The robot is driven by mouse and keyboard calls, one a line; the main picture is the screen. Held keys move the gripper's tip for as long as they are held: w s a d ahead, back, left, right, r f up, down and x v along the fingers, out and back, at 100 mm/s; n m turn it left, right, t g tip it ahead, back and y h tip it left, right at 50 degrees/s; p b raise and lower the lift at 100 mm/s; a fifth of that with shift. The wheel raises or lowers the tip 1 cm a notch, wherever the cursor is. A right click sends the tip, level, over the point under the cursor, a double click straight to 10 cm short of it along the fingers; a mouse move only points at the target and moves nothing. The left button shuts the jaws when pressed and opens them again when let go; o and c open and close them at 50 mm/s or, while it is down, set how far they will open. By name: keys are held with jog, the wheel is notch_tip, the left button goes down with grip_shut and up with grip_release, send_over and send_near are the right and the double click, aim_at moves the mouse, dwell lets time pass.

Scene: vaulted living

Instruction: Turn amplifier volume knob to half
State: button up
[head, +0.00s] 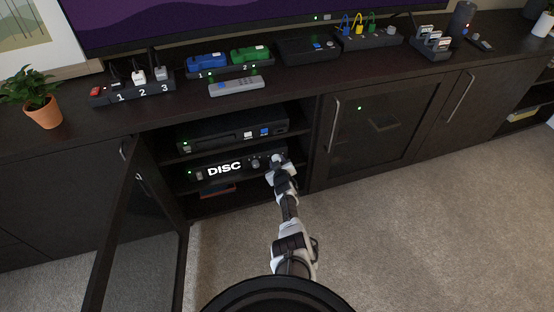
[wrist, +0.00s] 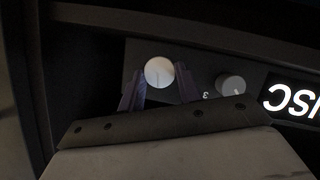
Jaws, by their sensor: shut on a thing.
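The amplifier (head: 203,175) sits on a shelf in the open cabinet bay, its display lit with "DISC". In the wrist view, a pale round knob (wrist: 159,72) is at the end of its front panel. My gripper (head: 275,161) is at the right end of the panel. In the wrist view, my gripper's two dark fingers (wrist: 160,77) stand on either side of this knob, shut on it. A smaller grey knob (wrist: 231,86) sits between it and the display. My gripper hides the held knob in the head view. I cannot read its pointer.
A glass cabinet door (head: 146,245) stands open at the left. Another black unit (head: 215,132) is on the shelf above. A closed glass door (head: 375,125) is to the right. The cabinet top holds a remote (head: 237,86), a plant (head: 40,105) and several devices. The carpet (head: 420,235) at right is clear.

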jog(key=shift+w+d+r+m+y, duration=0.15)
jog(key=shift+m+y, duration=0.25)
jog(key=shift+m, duration=0.3)
jog(key=o, duration=0.7)
jog(key=shift+p, duration=0.3)
jog(key=p+v, duration=1.3)
jog(key=shift+s+r, duration=0.3)
